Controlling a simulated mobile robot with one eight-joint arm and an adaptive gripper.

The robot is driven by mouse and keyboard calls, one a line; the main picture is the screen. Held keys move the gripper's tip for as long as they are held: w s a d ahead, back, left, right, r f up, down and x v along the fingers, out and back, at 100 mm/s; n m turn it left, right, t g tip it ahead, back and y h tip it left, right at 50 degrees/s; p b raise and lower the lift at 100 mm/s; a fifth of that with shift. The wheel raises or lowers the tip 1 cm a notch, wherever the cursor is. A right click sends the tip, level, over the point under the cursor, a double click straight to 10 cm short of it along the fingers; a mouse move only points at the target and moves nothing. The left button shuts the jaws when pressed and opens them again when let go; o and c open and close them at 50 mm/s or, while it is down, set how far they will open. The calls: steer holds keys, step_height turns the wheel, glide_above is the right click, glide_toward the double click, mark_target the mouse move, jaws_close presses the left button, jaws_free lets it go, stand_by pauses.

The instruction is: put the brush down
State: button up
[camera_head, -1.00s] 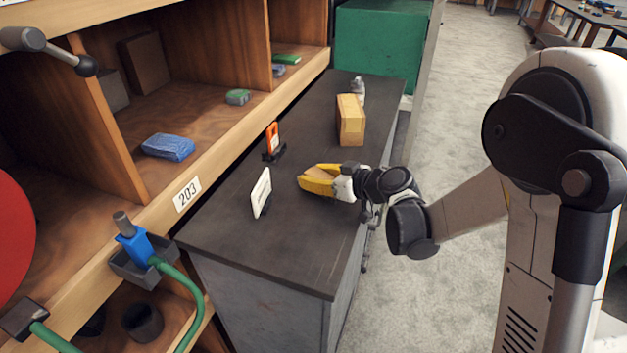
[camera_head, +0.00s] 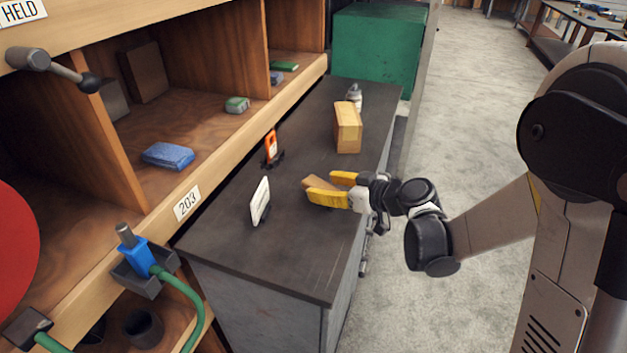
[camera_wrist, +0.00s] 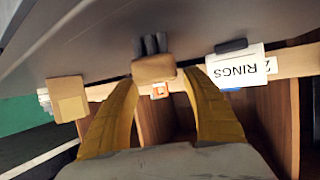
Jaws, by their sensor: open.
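The brush (camera_head: 319,185) shows as a small brown wooden block at the dark bench top (camera_head: 290,250). It lies between the spread yellow fingers of my gripper (camera_head: 324,186). In the wrist view the brush (camera_wrist: 153,69) shows end-on, with dark parts, perhaps bristles, towards the bench surface. My gripper (camera_wrist: 158,78) is open there, with a finger to either side of the brush and a small gap at the right one. Whether the left finger touches it I cannot tell. Part of the brush is hidden behind the near finger in the head view.
An orange item (camera_head: 271,147) in a dark holder and a tan box (camera_head: 347,128) stand farther back. The front of the bench top is clear. Wooden shelving (camera_head: 180,205) borders its left side.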

steer(key=p+v, duration=0.1)
steer(key=v, duration=0.6)
steer(key=shift+s+r, duration=0.25)
steer(key=shift+s, duration=0.15)
steer(key=s+d+r+m+g+h, duration=0.1)
steer(key=s+d+m+h, duration=0.3)
steer(key=s, duration=0.6)
steer(key=s+d+r+m+g+h, duration=0.1)
steer(key=s+d+r+m+h, duration=0.2)
steer(key=s, duration=0.7)
steer(key=d+m+h, duration=0.2)
steer(key=d+h, duration=0.1)
steer(key=d, duration=0.1)
steer(key=shift+s+d, duration=0.15)
steer(key=shift+s, duration=0.15)
